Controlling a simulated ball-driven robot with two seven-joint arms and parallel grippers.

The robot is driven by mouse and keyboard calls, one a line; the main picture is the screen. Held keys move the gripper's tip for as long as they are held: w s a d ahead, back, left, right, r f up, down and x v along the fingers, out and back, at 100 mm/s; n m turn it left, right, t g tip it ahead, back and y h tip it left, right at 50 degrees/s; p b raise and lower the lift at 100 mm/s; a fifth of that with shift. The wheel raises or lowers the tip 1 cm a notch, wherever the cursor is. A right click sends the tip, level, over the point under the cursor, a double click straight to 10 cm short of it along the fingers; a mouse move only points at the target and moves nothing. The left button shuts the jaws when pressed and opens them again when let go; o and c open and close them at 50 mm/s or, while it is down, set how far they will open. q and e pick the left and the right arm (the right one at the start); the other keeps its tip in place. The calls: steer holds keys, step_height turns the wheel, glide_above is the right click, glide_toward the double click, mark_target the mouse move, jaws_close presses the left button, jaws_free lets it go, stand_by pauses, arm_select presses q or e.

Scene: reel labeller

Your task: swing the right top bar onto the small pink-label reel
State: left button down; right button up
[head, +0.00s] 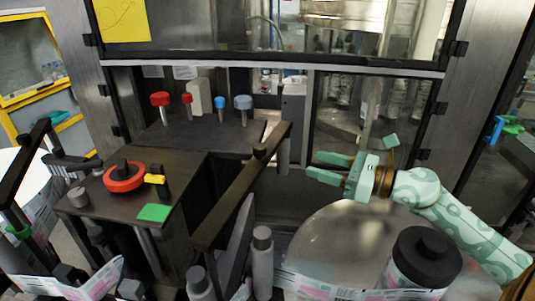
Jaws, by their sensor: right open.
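The right top bar, a long dark bar (238,194), slants from the lower middle up to a post near the centre of the head view. A small knob sits near its far end. The small reel (402,283) with pink and white label print stands at the lower right around a black capped hub; its lower part is cut off by the frame. The bar is to the left of this reel and apart from it. My right gripper (319,166), pale green, is open and empty, to the right of the bar's far end. My left gripper is not in view.
A large round metal plate (335,236) lies between the bar and the small reel. A dark table (180,172) at left carries a red ring knob (124,178) and a green pad (154,213). Red and blue knobs stand behind. A framed glass guard (350,125) closes the back.

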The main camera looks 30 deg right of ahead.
mark_target(266, 149)
steer(key=p+x, duration=0.6)
steer(key=x, duration=0.9)
steer(key=shift+w, duration=0.3)
steer(key=shift+w+a+p, duration=0.2)
steer(key=shift+a+p, duration=0.05)
steer(key=shift+p, duration=0.05)
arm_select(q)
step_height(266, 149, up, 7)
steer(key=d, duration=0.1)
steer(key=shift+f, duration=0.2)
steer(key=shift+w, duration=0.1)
arm_select(e)
steer(key=shift+d, duration=0.1)
steer(key=c, duration=0.3)
jaws_close()
